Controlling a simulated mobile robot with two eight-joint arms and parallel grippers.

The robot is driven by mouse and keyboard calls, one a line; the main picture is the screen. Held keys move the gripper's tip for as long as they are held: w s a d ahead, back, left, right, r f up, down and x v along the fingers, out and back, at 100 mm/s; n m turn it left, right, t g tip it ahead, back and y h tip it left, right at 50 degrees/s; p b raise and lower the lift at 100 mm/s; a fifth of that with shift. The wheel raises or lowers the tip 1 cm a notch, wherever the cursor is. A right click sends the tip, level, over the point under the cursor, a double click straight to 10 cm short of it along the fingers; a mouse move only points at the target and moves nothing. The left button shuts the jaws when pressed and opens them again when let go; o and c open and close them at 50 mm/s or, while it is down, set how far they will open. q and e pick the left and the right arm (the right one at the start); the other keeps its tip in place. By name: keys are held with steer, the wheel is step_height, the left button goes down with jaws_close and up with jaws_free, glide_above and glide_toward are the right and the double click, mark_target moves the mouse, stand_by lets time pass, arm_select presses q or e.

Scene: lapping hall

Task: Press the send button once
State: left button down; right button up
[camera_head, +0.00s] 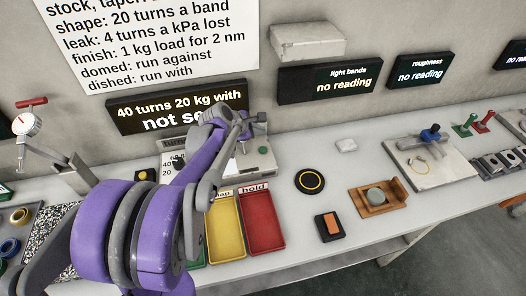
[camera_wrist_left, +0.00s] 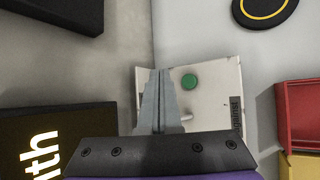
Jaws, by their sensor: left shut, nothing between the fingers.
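The control panel (camera_head: 262,162) is a pale box below the dark display, largely covered by my left arm in the head view. In the left wrist view the panel (camera_wrist_left: 215,108) carries a round green button (camera_wrist_left: 189,81), which looks like the send button; its label is not readable. My left gripper (camera_head: 244,128) is over the panel in the head view, shut and empty. In the left wrist view its closed fingers (camera_wrist_left: 160,85) appear just left of the green button. I cannot tell their height above it. My right gripper is out of view.
A dark display (camera_head: 160,112) reads "40 turns 20 kg with" and "not se…", the rest hidden by my arm. Yellow (camera_head: 225,232) and red (camera_head: 262,222) trays lie in front of the panel. A black disc (camera_head: 309,181) lies to the right, with bare table around it.

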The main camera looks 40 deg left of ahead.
mark_target(260, 150)
arm_select(q)
step_height(260, 150, down, 6)
steer(key=b, duration=0.3)
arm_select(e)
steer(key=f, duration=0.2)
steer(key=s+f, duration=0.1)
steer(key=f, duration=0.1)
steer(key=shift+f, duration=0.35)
arm_select(q)
steer(key=shift+b, duration=0.3)
stand_by(0.9)
steer(key=shift+f, duration=0.35)
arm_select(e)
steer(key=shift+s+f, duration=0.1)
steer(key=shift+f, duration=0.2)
arm_select(q)
steer(key=shift+f+b, duration=0.5)
steer(key=shift+b, duration=0.15)
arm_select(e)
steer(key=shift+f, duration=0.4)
arm_select(q)
steer(key=shift+r, duration=0.1)
steer(key=shift+r+p, duration=0.7)
steer(key=shift+r, duration=0.1)
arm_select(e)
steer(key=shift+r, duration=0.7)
